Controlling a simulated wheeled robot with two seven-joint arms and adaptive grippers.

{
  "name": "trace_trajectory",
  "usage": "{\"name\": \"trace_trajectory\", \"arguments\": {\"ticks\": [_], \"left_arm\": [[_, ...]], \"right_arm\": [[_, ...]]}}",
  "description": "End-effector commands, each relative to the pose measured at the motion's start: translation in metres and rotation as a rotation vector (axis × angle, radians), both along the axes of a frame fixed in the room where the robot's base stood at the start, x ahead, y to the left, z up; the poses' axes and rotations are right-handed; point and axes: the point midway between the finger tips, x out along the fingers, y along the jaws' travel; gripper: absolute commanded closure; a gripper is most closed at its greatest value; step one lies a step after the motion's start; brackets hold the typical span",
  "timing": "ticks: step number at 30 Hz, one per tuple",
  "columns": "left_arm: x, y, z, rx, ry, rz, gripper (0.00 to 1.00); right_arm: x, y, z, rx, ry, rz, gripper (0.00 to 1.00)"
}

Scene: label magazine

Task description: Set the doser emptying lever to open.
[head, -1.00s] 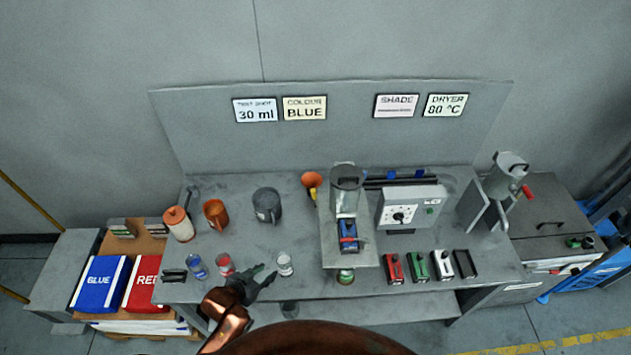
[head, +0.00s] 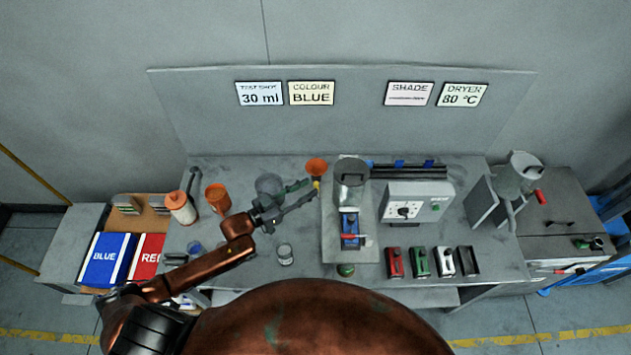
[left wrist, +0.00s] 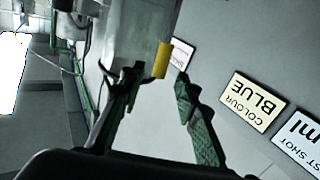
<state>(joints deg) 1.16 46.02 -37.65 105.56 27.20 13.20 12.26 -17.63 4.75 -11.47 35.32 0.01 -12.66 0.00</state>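The doser (head: 349,180) stands mid-bench, a grey hopper above a body with a blue part in front. In the left wrist view its grey body (left wrist: 142,30) fills the upper middle. The yellow handle of its lever (head: 316,184) shows at the hopper's left side; the yellow handle (left wrist: 162,60) also shows in the left wrist view, hanging downward there. My left gripper (head: 311,192) is open, pointing right at the handle. In the left wrist view its fingertips (left wrist: 157,83) lie either side of the handle's end; contact cannot be told. My right gripper is not in view.
An orange funnel (head: 317,167) stands just behind the lever. A grey jug (head: 269,184) is partly hidden by my left gripper. A control box (head: 415,203) stands right of the doser, with coloured cartridges (head: 419,262) in front. A clear cup (head: 285,254) stands at the front.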

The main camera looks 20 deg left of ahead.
Motion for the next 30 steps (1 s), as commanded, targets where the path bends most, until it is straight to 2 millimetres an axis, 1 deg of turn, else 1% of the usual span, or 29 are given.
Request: {"name": "trace_trajectory", "arguments": {"ticks": [1, 3, 9, 15, 19, 30], "left_arm": [[0.007, -0.006, 0.003, -0.001, -0.002, 0.000, 0.70], [0.014, -0.013, 0.002, -0.002, 0.001, 0.000, 0.70], [0.028, -0.023, 0.001, 0.000, 0.002, 0.003, 0.70], [0.030, -0.024, 0.000, 0.001, 0.002, 0.004, 0.70], [0.030, -0.024, 0.000, 0.001, 0.002, 0.005, 0.71], [0.030, -0.024, 0.000, 0.001, 0.002, 0.005, 0.96]], "right_arm": [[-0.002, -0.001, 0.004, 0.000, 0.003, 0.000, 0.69], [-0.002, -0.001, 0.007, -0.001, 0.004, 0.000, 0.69], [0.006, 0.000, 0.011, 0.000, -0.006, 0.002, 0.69], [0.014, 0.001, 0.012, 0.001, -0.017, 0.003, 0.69], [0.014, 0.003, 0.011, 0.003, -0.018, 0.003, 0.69], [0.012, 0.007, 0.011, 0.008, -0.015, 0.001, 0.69]]}}
